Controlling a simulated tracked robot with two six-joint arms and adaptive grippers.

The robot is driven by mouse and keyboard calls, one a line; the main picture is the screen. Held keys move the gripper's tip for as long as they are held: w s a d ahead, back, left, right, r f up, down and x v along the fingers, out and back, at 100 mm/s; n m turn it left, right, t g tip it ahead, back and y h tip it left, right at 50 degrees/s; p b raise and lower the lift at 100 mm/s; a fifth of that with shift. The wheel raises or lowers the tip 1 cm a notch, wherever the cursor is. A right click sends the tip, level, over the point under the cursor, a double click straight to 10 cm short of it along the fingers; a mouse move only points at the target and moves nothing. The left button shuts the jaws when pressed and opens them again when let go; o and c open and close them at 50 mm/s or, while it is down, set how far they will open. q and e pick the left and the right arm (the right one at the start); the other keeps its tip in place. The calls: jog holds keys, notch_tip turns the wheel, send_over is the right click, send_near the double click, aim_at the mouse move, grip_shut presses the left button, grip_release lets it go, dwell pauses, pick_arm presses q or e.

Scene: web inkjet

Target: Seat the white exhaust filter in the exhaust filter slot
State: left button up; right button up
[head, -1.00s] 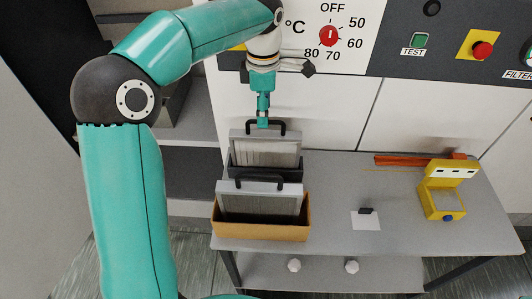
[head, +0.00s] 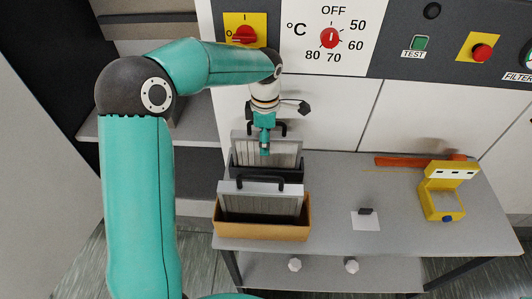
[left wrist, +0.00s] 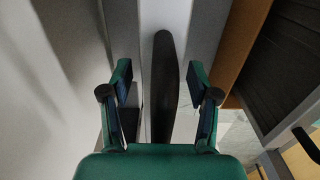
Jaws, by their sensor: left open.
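Two light-framed filters with pleated faces and black top handles stand at the table's left end. The rear filter (head: 284,155) is in a dark holder (head: 296,173); the front filter (head: 262,205) is in a tan box (head: 262,231). I cannot tell from labels which is the exhaust filter. My left gripper (head: 264,152) hangs empty in front of the rear filter in the head view, partly covering its handle. In the left wrist view my left gripper (left wrist: 158,85) is open, with a black handle (left wrist: 165,80) between its fingers, apparently untouched. My right gripper is out of view.
A yellow device (head: 441,203), a red bar (head: 410,161) and a white card (head: 366,221) with a small black piece lie to the right on the grey table (head: 335,190). The machine's front panel (head: 312,110) rises behind. The middle of the table is mostly clear.

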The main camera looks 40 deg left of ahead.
pick_arm(q)
grip_shut()
jog(key=shift+r, duration=0.1)
dwell(0.5)
